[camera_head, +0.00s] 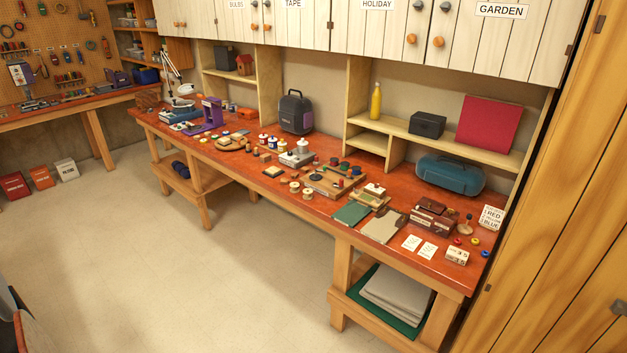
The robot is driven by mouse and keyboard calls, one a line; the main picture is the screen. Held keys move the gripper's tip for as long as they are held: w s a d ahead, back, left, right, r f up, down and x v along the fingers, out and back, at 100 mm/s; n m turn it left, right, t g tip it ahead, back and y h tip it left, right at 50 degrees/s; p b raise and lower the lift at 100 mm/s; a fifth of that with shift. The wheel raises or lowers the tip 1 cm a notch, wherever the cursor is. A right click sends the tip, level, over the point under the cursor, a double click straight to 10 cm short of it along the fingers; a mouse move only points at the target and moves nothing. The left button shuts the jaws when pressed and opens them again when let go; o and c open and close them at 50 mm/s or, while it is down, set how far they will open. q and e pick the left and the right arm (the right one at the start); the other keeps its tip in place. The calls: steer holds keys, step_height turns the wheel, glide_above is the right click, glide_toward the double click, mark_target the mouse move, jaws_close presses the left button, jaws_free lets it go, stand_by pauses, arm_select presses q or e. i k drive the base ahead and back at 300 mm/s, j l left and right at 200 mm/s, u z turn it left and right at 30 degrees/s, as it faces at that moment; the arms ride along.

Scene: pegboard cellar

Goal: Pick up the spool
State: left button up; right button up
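Two small spools, pale with wooden-looking ends, stand side by side near the front edge of the red-brown workbench (235,175). One is the left spool (294,187); the other is the right spool (308,194), a little closer to the edge. More small round colored pieces sit behind them, too small to tell whether they are spools. Neither of my grippers can be made out in the head view. A dark shape is cut off at the lower left corner, and I cannot tell what it is.
A dark case (295,112) and a blue toolbox (449,175) stand farther back. Cabinets hang above. The floor (240,275) before the bench is clear.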

mark_target(295, 189)
steer(key=i+u, duration=0.1)
steer(key=i, duration=0.85)
